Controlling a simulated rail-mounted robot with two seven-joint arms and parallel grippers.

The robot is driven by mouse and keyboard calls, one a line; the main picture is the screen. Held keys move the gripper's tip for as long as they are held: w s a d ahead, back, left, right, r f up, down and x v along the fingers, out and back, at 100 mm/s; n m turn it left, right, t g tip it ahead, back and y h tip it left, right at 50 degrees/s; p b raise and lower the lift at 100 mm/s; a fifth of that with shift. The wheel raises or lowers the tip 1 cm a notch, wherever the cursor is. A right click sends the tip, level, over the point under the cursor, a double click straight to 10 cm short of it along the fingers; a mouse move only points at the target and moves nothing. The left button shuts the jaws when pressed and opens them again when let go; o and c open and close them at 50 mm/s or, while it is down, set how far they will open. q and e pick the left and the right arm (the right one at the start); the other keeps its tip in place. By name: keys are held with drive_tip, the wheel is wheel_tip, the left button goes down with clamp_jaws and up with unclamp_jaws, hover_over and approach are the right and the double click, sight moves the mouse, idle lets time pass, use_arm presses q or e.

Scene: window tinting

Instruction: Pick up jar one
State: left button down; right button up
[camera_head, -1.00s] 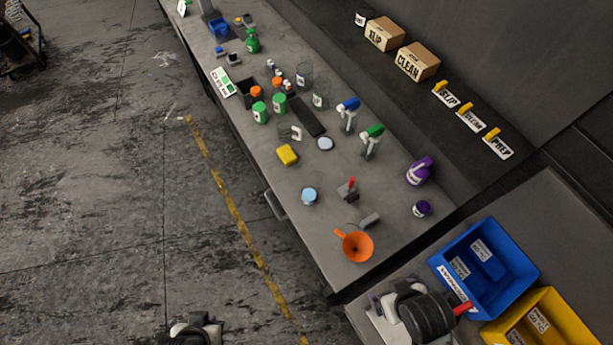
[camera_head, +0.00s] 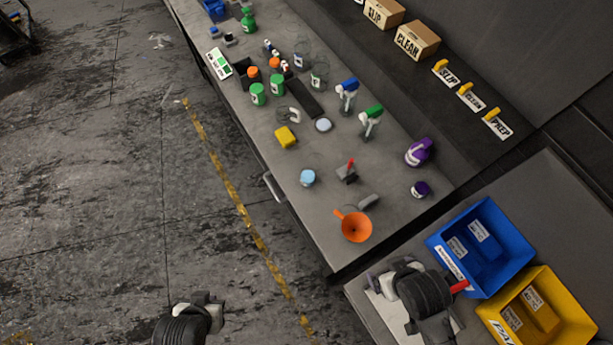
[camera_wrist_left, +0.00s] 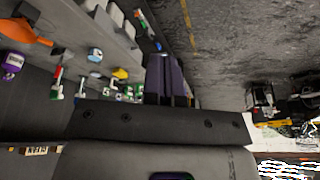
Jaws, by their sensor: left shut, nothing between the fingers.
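I cannot tell which container is jar one. The light blue one also shows in the left wrist view (camera_wrist_left: 95,55). My left gripper (camera_head: 208,302) is low in the head view, over the floor and away from the bench. Its dark fingers (camera_wrist_left: 165,82) are together and empty. My right gripper (camera_head: 388,280) is by the side table, its fingers unclear.
Blue (camera_head: 482,250) and yellow bins (camera_head: 540,312) stand right.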

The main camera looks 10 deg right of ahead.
use_arm(q)
drive_tip(key=shift+d, duration=0.1)
drive_tip(key=c, duration=1.4)
unclamp_jaws()
drive_tip(key=shift+c, duration=0.2)
drive_tip(key=o, duration=0.9)
drive_tip(key=shift+a, duration=0.2)
drive_tip(key=o, duration=0.4)
drive_tip(key=shift+d, duration=0.15)
